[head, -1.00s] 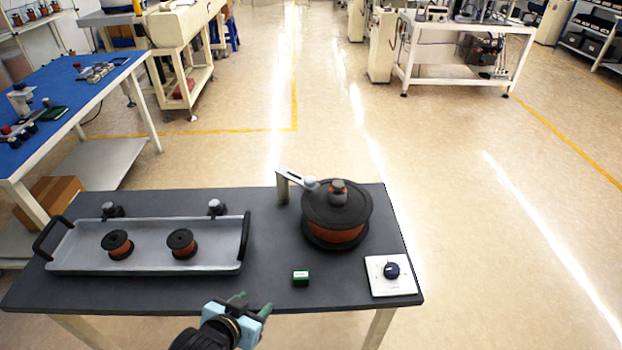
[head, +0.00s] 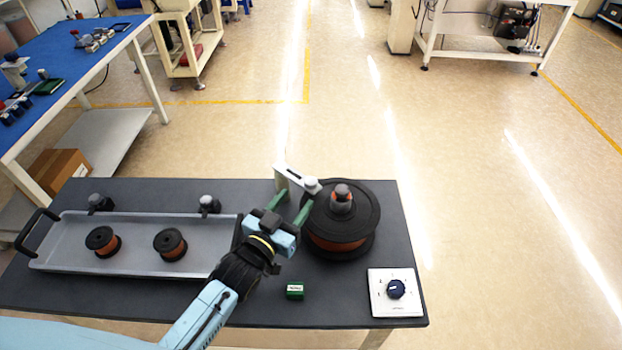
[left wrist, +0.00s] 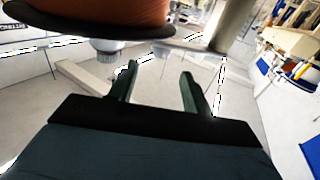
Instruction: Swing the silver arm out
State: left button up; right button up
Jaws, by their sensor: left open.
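The silver arm (head: 290,177) is a short flat bar on a post at the back of the table, with a pale round knob (head: 311,183) at its right end. The knob end lies at the left edge of a large black spool (head: 343,240) wound with orange wire. My left gripper (head: 291,206) is open just in front of the arm, its green fingers pointing toward it. In the left wrist view the open fingers (left wrist: 160,85) show with nothing between them, and the spool (left wrist: 100,12) and grey knob (left wrist: 110,48) are beyond. My right gripper is out of view.
A grey tray (head: 140,266) with two small spools stands at the left; my left arm covers its right end. A small green block (head: 295,291) and a white plate with a dark dial (head: 396,289) lie near the front edge.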

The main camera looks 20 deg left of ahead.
aim_at(307, 185)
pick_arm(q)
jog(key=x, duration=0.8)
jog(key=shift+w+b, duration=0.1)
jog(key=shift+b, duration=0.2)
grip_shut()
